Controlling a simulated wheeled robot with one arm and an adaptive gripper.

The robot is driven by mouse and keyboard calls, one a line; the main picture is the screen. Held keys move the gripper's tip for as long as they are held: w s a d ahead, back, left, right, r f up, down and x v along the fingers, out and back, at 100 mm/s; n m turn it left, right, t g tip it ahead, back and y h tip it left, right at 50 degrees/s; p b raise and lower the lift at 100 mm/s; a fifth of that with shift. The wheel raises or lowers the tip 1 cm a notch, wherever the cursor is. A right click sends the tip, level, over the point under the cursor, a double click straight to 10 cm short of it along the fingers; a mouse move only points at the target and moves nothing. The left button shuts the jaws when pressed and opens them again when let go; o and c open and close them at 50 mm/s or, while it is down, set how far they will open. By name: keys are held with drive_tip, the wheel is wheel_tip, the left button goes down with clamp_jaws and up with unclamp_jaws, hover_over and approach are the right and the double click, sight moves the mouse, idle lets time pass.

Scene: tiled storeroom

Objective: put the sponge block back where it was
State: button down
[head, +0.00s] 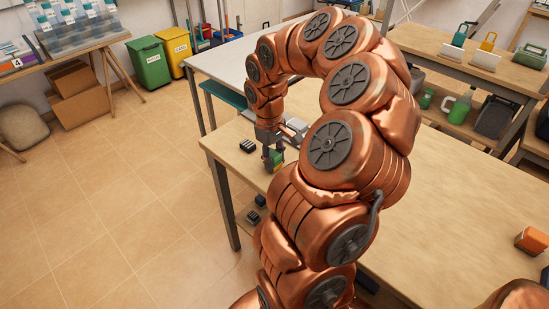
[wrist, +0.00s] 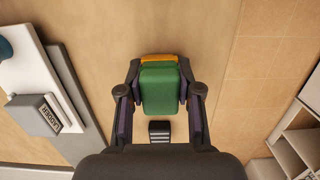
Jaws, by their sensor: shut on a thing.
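The sponge block (wrist: 160,88) is green with a yellow-orange layer at its far side. My gripper (wrist: 160,78) is shut on it, with one finger on each side. In the head view the green block (head: 272,161) shows at the end of my gripper (head: 273,150), over the far left part of the wooden table (head: 450,210). I cannot tell whether the block touches the tabletop.
A small black ridged object (head: 248,146) lies on the table close to the block; it also shows in the wrist view (wrist: 160,131). A pale table (head: 235,65) stands behind. An orange block (head: 533,240) sits far right. My arm hides much of the table's middle.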

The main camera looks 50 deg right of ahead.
drive_tip(key=c, duration=0.8)
unclamp_jaws()
drive_tip(key=r, duration=0.4)
drive_tip(key=w+r, duration=0.1)
drive_tip(key=r, duration=0.6)
drive_tip(key=shift+w+r, duration=0.2)
drive_tip(key=shift+r, duration=0.2)
drive_tip(key=shift+a+r, duration=0.1)
drive_tip(key=shift+r, duration=0.1)
drive_tip(key=a+r+n, duration=0.1)
drive_tip(key=a+n, duration=0.1)
drive_tip(key=a, duration=0.9)
drive_tip(key=shift+m+g, duration=0.6)
drive_tip(key=shift+m, duration=0.3)
drive_tip(key=s+a+f, duration=0.2)
drive_tip(key=s+a, duration=0.3)
drive_tip(key=s, duration=0.1)
drive_tip(key=s+a+f, duration=0.2)
drive_tip(key=s+a, duration=0.4)
drive_tip(key=s+a+f, duration=0.3)
drive_tip(key=s+a, duration=0.2)
drive_tip(key=s, duration=0.2)
drive_tip(key=shift+a, duration=0.15)
